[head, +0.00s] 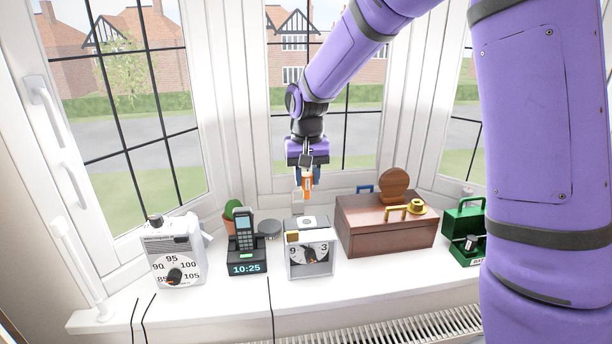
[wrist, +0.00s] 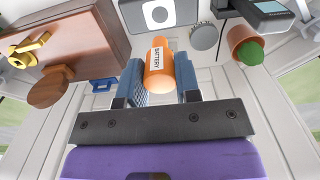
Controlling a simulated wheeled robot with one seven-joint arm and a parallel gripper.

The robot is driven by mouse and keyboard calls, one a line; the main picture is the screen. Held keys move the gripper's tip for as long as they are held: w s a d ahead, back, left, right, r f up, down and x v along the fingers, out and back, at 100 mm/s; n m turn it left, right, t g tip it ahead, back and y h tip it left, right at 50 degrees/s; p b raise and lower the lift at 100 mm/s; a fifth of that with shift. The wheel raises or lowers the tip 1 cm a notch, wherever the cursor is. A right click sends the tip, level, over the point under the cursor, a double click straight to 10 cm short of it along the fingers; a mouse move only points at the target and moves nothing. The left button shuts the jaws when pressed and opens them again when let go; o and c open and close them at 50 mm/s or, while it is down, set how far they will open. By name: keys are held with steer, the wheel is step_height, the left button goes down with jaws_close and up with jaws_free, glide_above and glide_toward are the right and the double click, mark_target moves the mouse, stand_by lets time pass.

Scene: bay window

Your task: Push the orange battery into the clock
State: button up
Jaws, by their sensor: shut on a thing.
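The orange battery (head: 307,184) is in my gripper (head: 306,177), held in the air above the sill, over or a little behind the clock. In the wrist view the battery (wrist: 157,68), with its BATTERY label, sits between the blue finger pads (wrist: 160,80) and points away from the palm. The battery is apart from the clock.
A wooden box (head: 385,228) stands right of the clock. A phone on a dock (head: 246,250) and a white dial device (head: 174,254) stand left. A potted cactus (head: 232,214) and a grey disc (head: 269,229) are behind. A green case (head: 463,220) is far right.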

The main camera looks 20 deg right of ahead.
mark_target(307, 197)
steer(key=shift+f, duration=2.9)
steer(key=shift+f, duration=2.05)
steer(key=o, duration=1.1)
step_height(307, 197, up, 11)
steer(key=shift+f, duration=0.1)
steer(key=shift+s, duration=0.1)
